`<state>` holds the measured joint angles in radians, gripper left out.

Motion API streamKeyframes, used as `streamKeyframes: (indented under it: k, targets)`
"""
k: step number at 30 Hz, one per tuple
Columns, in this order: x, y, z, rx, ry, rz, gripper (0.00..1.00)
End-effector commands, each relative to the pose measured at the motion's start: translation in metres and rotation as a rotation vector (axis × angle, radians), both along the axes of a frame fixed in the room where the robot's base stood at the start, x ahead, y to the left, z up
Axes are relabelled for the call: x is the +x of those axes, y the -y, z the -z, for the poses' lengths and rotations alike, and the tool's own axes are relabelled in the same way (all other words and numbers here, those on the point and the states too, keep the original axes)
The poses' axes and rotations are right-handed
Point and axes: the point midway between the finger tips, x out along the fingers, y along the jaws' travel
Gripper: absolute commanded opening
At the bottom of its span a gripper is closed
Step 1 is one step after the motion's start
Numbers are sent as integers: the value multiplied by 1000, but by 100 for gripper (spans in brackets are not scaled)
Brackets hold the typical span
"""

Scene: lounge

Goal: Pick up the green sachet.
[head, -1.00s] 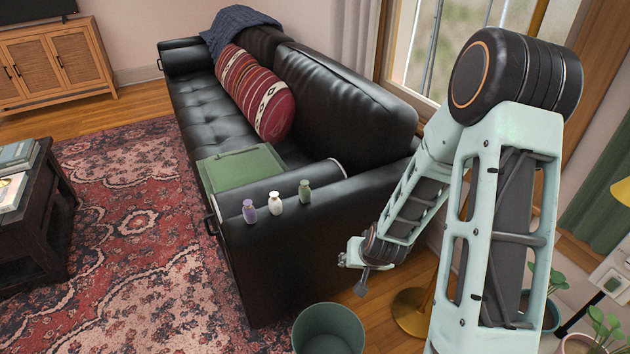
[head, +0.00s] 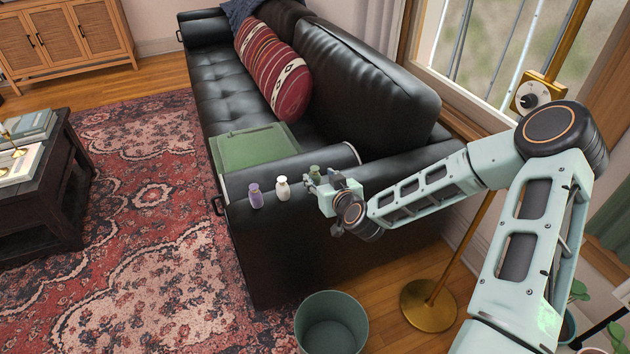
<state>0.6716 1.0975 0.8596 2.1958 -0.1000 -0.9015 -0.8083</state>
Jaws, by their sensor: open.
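Three small bottle-shaped items stand in a row on the near black sofa arm: a purple one (head: 255,195), a white one (head: 282,188) and a green one (head: 314,171). The green one, at the right end of the row, is the thing that fits the green sachet. My gripper (head: 319,181) is open at the green one, its fingers close around or just beside it. The gripper partly hides the lower part of the green one. I cannot tell whether they touch.
A flat green case (head: 255,148) lies on the sofa seat behind the arm. A striped red cushion (head: 272,70) leans on the backrest. A green bin (head: 331,325) and a brass lamp base (head: 428,305) stand on the floor in front. A dark table (head: 42,185) is at left.

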Motion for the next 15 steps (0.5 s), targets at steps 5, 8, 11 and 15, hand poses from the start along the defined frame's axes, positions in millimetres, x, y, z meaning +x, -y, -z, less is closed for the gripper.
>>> streamKeyframes:
  k: [5,8,11,15]
  targets:
    - [20,-9,9,3,-1,2,44]
    - [32,-14,13,3,-1,2,44]
    - [41,-17,17,2,-2,0,44]
    - [45,-18,17,1,0,0,44]
